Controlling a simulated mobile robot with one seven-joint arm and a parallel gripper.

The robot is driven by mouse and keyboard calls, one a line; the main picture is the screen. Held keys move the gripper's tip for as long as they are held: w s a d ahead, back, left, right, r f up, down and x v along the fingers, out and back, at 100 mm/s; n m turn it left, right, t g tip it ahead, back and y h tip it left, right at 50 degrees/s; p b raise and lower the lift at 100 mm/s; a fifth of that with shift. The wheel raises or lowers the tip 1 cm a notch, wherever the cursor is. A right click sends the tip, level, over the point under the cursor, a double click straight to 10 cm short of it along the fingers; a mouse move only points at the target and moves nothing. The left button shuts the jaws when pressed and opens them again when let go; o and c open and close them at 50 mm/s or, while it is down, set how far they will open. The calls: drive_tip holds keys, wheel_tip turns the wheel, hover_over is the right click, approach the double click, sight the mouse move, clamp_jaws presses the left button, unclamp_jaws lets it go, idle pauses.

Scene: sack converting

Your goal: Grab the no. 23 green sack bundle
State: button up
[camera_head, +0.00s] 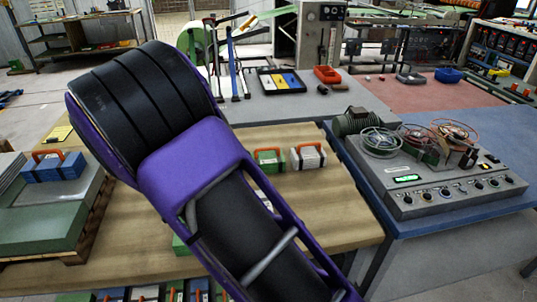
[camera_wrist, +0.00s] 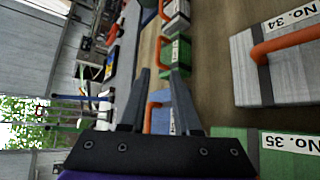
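A green bundle with an orange handle (camera_head: 268,160) stands on the wooden table, beside a white one (camera_head: 308,157). The wrist view also shows a green bundle (camera_wrist: 180,55), with an orange handle; its label is too small to read. No label reading No. 23 is legible, so I cannot tell which green bundle is no. 23. My gripper (camera_wrist: 160,72) is open, with nothing held between its fingers. A blue bundle (camera_wrist: 160,98) shows beyond and partly behind the fingers. In the head view my purple arm hides the gripper and the middle of the table.
A white bundle labelled No. 34 (camera_wrist: 285,75) and a green one labelled No. 35 (camera_wrist: 280,150) are close at the right of the wrist view. A blue bundle (camera_head: 55,170) sits on the left stack. A control console (camera_head: 440,200) stands on the blue table at right.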

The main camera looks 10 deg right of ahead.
approach(270, 148)
drive_tip(key=x, duration=0.4)
drive_tip(key=shift+x, duration=2.65)
drive_tip(key=shift+f, duration=0.1)
drive_tip(key=shift+c, duration=0.3)
clamp_jaws()
